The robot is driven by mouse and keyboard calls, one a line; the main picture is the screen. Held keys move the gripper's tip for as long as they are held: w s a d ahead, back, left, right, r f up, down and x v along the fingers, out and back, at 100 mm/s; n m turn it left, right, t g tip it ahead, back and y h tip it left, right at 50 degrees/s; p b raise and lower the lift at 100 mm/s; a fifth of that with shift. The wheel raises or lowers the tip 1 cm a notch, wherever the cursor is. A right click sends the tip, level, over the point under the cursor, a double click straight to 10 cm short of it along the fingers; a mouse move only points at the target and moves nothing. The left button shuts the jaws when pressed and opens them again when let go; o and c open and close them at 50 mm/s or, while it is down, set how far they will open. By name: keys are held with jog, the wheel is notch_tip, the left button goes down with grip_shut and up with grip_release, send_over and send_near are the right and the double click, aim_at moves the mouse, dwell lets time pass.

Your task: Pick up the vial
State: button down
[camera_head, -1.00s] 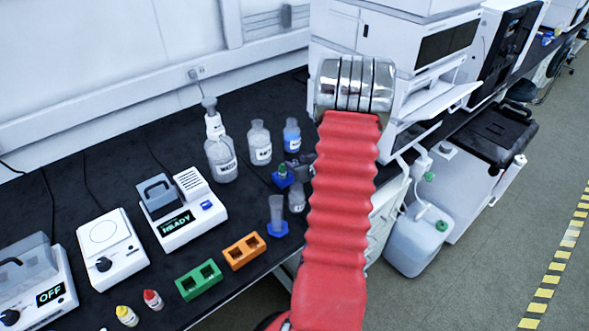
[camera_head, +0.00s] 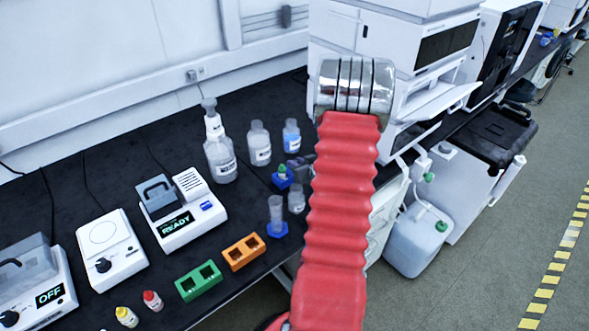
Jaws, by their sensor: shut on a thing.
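A small vial with a green cap (camera_head: 283,169) shows just left of my red arm, at a blue holder (camera_head: 283,181) on the black bench. My gripper (camera_head: 292,164) is a small dark shape at the vial's upper part, mostly hidden behind my arm. Its jaws are shut on the vial. The vial looks upright. I cannot tell whether its bottom still sits in the blue holder or is just above it.
Close by stand a clear tube in a blue base (camera_head: 276,215), a small clear bottle (camera_head: 296,200), and labelled bottles, one with blue liquid (camera_head: 291,136). Orange (camera_head: 243,251) and green (camera_head: 199,281) racks lie in front. A white instrument (camera_head: 182,212) reads READY. White stacks (camera_head: 405,60) rise at right.

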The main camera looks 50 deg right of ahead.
notch_tip(320, 180, up, 10)
dwell(0.8)
jog(key=shift+s, duration=0.1)
dwell(0.5)
